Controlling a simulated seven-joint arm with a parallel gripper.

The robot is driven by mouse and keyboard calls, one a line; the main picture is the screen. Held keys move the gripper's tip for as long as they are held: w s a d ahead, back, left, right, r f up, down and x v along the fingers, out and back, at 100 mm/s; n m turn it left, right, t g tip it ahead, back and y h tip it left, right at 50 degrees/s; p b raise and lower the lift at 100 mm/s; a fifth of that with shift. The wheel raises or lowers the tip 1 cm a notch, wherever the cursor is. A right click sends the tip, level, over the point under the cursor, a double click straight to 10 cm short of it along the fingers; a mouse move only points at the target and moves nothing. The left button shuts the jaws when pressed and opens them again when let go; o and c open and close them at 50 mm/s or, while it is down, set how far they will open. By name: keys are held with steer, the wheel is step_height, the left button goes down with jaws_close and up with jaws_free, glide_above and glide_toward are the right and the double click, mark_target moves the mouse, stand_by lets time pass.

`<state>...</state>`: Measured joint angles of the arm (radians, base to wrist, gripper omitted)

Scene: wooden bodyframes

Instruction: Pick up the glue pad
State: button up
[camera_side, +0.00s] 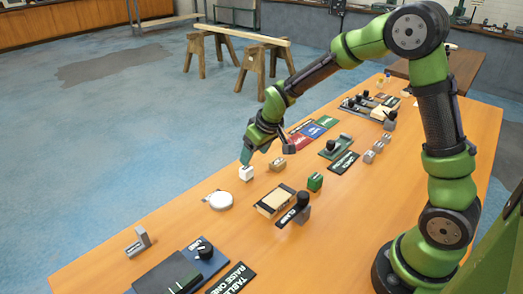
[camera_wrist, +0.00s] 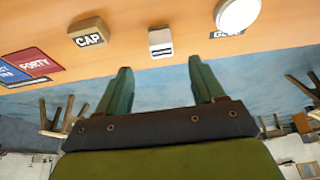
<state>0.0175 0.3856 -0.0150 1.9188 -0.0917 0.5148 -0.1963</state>
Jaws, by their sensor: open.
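A round white disc (camera_side: 220,201) lies on the table left of my gripper. In the wrist view the disc (camera_wrist: 237,14) is cut by the top edge, with a partly covered label that seems to start with G beside it. It may be the glue pad, but I cannot read the label fully. A small white block (camera_side: 246,174) stands just below my gripper (camera_side: 248,156). In the wrist view this block (camera_wrist: 161,42) shows between and beyond my open, empty fingertips (camera_wrist: 160,66). Its dark marking is unreadable.
A tan block marked CAP (camera_wrist: 87,32) stands beside the white block. Red and blue cards (camera_wrist: 25,68), one reading FORTY, lie farther left in the wrist view. A tan-topped tray (camera_side: 272,202) and a clamp (camera_side: 301,204) stand nearer the side camera. The table's far edge is close.

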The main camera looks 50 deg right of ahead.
mark_target(247, 168)
steer(key=x, duration=0.9)
steer(key=shift+w+a, duration=0.1)
steer(key=c, duration=1)
steer(key=shift+c, duration=0.2)
steer(key=shift+r, duration=0.2)
